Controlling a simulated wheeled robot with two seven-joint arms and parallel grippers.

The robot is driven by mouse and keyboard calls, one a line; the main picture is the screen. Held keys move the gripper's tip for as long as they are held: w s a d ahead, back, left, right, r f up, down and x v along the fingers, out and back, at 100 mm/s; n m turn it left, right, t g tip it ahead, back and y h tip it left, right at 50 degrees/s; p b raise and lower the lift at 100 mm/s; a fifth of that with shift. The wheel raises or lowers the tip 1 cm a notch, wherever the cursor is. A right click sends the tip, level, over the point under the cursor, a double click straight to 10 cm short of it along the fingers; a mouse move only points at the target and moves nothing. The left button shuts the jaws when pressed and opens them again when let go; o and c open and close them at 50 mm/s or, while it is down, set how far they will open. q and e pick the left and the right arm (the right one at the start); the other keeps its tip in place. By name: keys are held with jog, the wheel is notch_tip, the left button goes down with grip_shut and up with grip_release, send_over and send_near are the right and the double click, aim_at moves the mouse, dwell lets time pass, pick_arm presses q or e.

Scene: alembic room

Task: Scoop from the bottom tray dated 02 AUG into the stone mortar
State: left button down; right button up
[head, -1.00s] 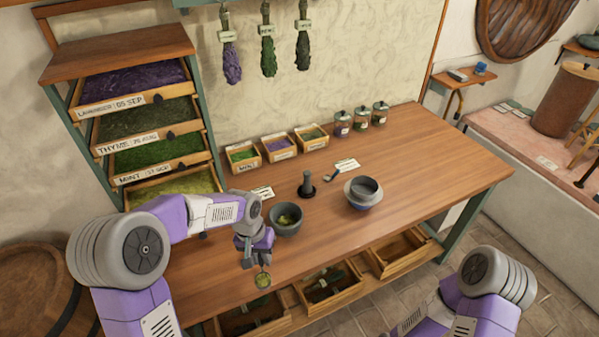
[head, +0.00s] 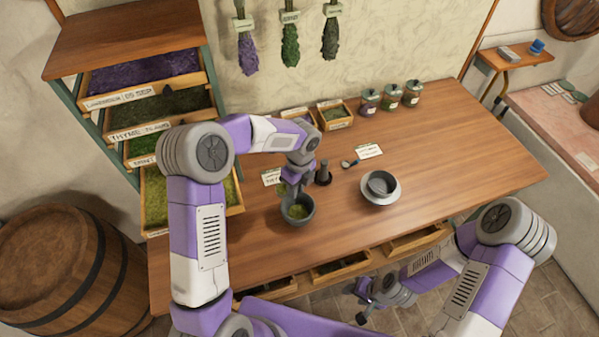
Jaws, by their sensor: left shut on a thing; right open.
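The bottom tray (head: 157,205) of the shelf holds yellow-green herb; my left arm covers part of it and its date label cannot be read. The grey stone mortar (head: 310,216) stands on the table with yellow-green herb inside. My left gripper (head: 291,189) is directly above the mortar's back rim, pointing down. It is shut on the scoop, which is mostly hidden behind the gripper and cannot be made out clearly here. My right gripper (head: 363,298) is open and empty, low in front of the table's front edge.
Beside the mortar stand a dark pestle (head: 323,174) and a grey bowl stack (head: 381,188). Small herb boxes (head: 336,116) and lidded jars (head: 390,96) line the back. Open drawers (head: 415,240) stick out in front. The table's right side is clear.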

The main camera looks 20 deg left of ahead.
pick_arm(q)
jog(key=shift+w+m, duration=0.1)
jog(key=shift+m, duration=0.2)
jog(key=shift+f+b, duration=0.75)
jog(key=shift+f+m+g+h+b, duration=0.2)
jog(key=shift+h+b, duration=0.4)
jog(key=shift+h, duration=1.45)
jog(key=shift+f+m+g+h+b, duration=0.1)
jog(key=shift+f+h+b, duration=0.3)
jog(key=shift+h, duration=1.6)
jog(key=shift+f+m+g+h+b, duration=0.1)
jog(key=shift+h+b, duration=0.65)
jog(key=shift+h, duration=1.3)
